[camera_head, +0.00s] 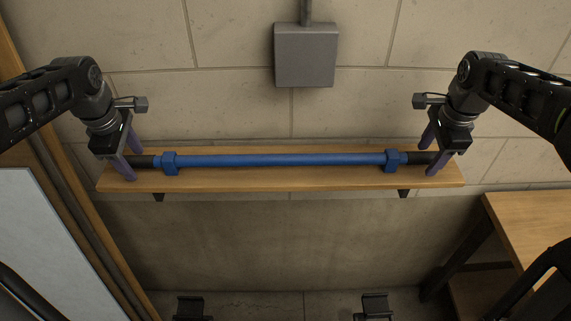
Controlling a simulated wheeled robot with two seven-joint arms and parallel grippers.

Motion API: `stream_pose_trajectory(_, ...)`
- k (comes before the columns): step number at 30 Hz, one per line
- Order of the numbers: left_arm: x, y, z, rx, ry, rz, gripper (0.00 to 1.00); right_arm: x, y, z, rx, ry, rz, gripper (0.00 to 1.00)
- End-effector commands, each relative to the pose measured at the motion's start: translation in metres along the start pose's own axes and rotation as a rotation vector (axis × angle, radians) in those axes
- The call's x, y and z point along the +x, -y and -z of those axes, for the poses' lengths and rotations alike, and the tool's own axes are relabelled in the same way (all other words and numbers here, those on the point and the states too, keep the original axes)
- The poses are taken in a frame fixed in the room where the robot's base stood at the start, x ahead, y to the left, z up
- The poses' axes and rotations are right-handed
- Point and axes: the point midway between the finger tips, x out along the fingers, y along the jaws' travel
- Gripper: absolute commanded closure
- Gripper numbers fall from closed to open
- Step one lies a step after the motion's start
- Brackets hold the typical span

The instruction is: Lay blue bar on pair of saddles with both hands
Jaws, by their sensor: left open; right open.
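The blue bar (280,160) lies level along a wooden wall shelf. It has a blue collar near each end and black end sections. My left gripper (130,160) is open, with its purple fingers on either side of the bar's left black end. My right gripper (432,156) is open, with its fingers on either side of the right black end. I cannot tell whether the fingers touch the bar. Two dark brackets at the bottom edge, one left (190,307) and one right (374,304), look like the pair of saddles; both are partly cut off.
The shelf (290,181) is fixed to a block wall. A grey box (306,55) with a conduit hangs above it. A wooden table (535,225) stands at the right. A pale panel (45,250) stands at the left. The space between shelf and saddles looks clear.

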Motion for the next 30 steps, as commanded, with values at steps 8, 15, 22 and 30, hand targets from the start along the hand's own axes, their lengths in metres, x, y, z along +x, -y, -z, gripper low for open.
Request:
stream_pose_trajectory(8, 0.0001, 0.0001, 0.0000, 0.000, 0.000, 0.000, 0.54, 0.0001, -0.0002, -0.0001, 0.000, 0.000, -0.001, 0.54)
stream_pose_trajectory(15, 0.0000, 0.0002, 0.0000, 0.000, 0.000, 0.001, 0.74, 0.0000, -0.0003, -0.0001, 0.000, 0.000, -0.001, 0.74)
stream_pose_trajectory(22, 0.0007, 0.0011, 0.0000, 0.000, 0.000, 0.004, 0.93, 0.0006, -0.0011, -0.0001, 0.000, 0.000, -0.004, 0.93)
stream_pose_trajectory(30, 0.0015, 0.0020, -0.0001, 0.000, 0.001, 0.007, 1.00, 0.0013, -0.0021, -0.0002, 0.000, 0.000, -0.007, 1.00)
